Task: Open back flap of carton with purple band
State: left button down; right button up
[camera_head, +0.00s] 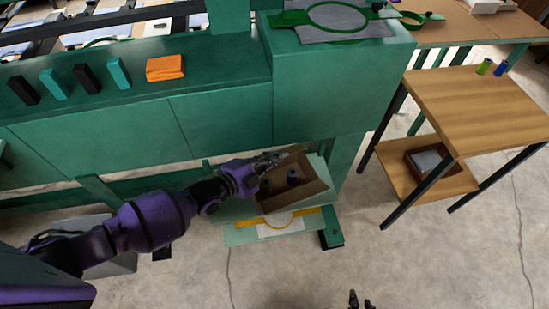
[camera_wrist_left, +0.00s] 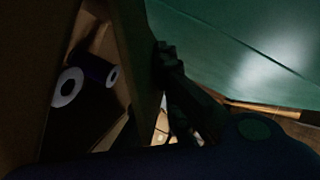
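A brown cardboard carton (camera_head: 315,188) stands open on the green shelf below the counter, with dark spools (camera_head: 292,177) inside. Two spools with white ends (camera_wrist_left: 68,86) also show inside it in the left wrist view. I cannot make out a purple band. My left gripper (camera_head: 275,158) is at the carton's back edge, close to the back flap (camera_head: 296,150). In the left wrist view its dark fingers are beside a carton panel (camera_wrist_left: 138,50); shadow hides whether they grip it. My right gripper (camera_head: 361,301) shows only its fingertips, apart and empty, at the bottom edge.
The green cabinet front (camera_head: 225,125) rises close behind the carton. The floor in front is clear.

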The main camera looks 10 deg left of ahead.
pick_arm(q)
jog(key=shift+w+a+r+n+g, duration=0.3)
jog(key=shift+n+g, duration=0.2)
jog(key=shift+n, duration=0.3)
jog(key=shift+w+a+r+n+g+b, duration=0.15)
jog(key=shift+w+r+n+g+b, duration=0.2)
jog(key=shift+n+b, duration=0.4)
jog(key=shift+w+a+r+n+g+b, duration=0.2)
jog(key=shift+w+n+g+b, duration=0.3)
jog(key=shift+n+g+b, duration=0.25)
jog(key=shift+h, duration=0.3)
pick_arm(e)
jog(key=f, duration=0.1)
jog(key=s+f, duration=0.1)
jog(key=f, duration=0.1)
jog(key=shift+s+f, duration=0.15)
jog(key=shift+f, duration=0.15)
pick_arm(q)
jog(key=shift+r, duration=0.1)
pick_arm(e)
jog(key=shift+r, duration=0.1)
pick_arm(q)
jog(key=c, duration=2)
grip_release()
jog(key=shift+w, duration=0.1)
jog(key=shift+r, duration=0.1)
